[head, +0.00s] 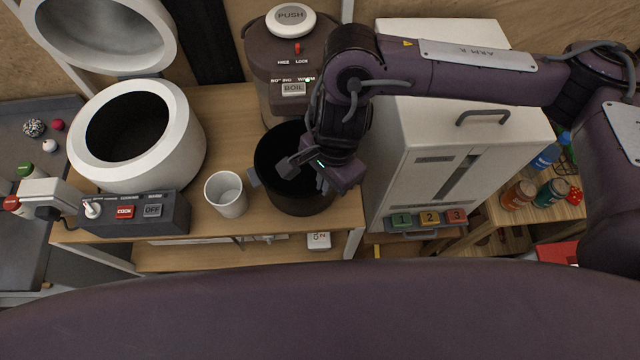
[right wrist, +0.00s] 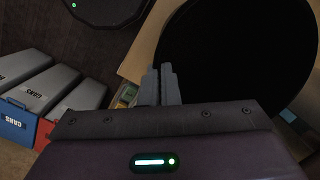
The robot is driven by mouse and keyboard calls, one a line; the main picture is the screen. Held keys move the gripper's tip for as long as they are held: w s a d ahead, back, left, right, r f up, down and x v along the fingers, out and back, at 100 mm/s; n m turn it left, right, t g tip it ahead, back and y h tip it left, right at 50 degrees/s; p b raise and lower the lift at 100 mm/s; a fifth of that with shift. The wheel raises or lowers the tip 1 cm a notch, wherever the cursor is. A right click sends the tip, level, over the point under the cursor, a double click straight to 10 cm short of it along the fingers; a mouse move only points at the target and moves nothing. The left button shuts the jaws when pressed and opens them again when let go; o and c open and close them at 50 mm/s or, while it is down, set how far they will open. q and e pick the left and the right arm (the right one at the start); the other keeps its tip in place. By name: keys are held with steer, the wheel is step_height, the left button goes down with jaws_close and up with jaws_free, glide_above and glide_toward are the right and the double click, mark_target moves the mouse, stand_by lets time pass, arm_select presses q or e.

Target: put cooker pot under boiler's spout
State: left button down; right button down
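The black cooker pot (head: 279,196) stands upright in front of the dark brown boiler (head: 268,48), close to its lower front; the spout is not clearly visible. My right gripper (head: 318,178) is at the pot's right rim. In the right wrist view its fingers (right wrist: 161,84) are close together at the edge of the cooker pot (right wrist: 240,50) and look shut on the rim; the contact itself is hidden. My left gripper is not in view.
A white cooker (head: 190,150) with its lid (head: 170,38) raised stands left, behind a control box (head: 175,218). A white cup (head: 227,195) stands just left of the pot. A white cabinet (head: 400,150) closes the right side.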

steer(key=shift+w, duration=0.1)
steer(key=shift+d+f, duration=0.1)
steer(key=shift+f, duration=0.15)
steer(key=c, duration=1.7)
jaws_free()
